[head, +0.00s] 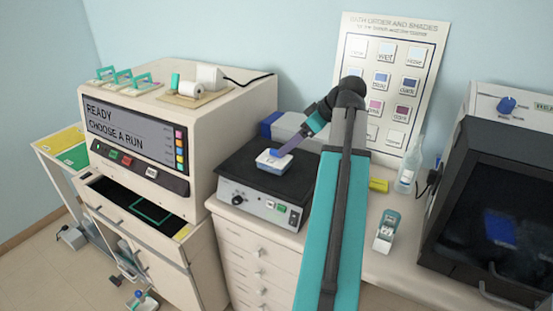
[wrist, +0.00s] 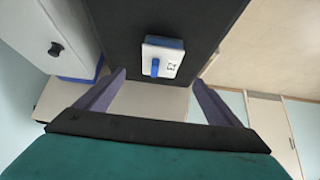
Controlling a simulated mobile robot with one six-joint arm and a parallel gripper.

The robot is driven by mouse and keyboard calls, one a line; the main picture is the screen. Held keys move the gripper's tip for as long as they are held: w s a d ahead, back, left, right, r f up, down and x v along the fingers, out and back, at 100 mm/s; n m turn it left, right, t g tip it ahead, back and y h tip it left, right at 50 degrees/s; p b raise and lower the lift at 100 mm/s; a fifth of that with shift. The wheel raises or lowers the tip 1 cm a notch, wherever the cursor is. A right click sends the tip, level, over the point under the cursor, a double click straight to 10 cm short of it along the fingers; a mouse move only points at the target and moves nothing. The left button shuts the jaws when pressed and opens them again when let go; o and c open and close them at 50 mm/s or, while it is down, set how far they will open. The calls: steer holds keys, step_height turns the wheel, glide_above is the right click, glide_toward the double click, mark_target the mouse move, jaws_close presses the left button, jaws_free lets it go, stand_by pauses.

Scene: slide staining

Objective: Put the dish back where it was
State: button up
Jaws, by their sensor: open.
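A small white dish (head: 271,164) with a blue part on top sits on the black plate (head: 246,181) of a low benchtop device. In the wrist view the dish (wrist: 172,66) lies ahead of the fingers, with a blue tab on its near face and a small dark mark. My gripper (wrist: 158,78) is open, its two purple fingers spread wide with nothing between them. In the head view my gripper (head: 287,147) comes down from the upper right, its finger close to the dish. I cannot tell whether it touches.
A cabinet machine (head: 140,128) reading "READY CHOOSE A RUN" stands left of the device, its drawer open.

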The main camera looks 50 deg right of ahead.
mark_target(274, 157)
steer(key=shift+p+x, duration=0.75)
steer(key=shift+x, duration=2.7)
steer(key=shift+w+a, duration=0.1)
steer(key=shift+p+x, duration=0.95)
steer(key=shift+x, duration=0.2)
steer(key=shift+p+x, duration=0.45)
steer(key=shift+x, duration=0.9)
steer(key=c, duration=1.4)
steer(key=shift+r, duration=0.1)
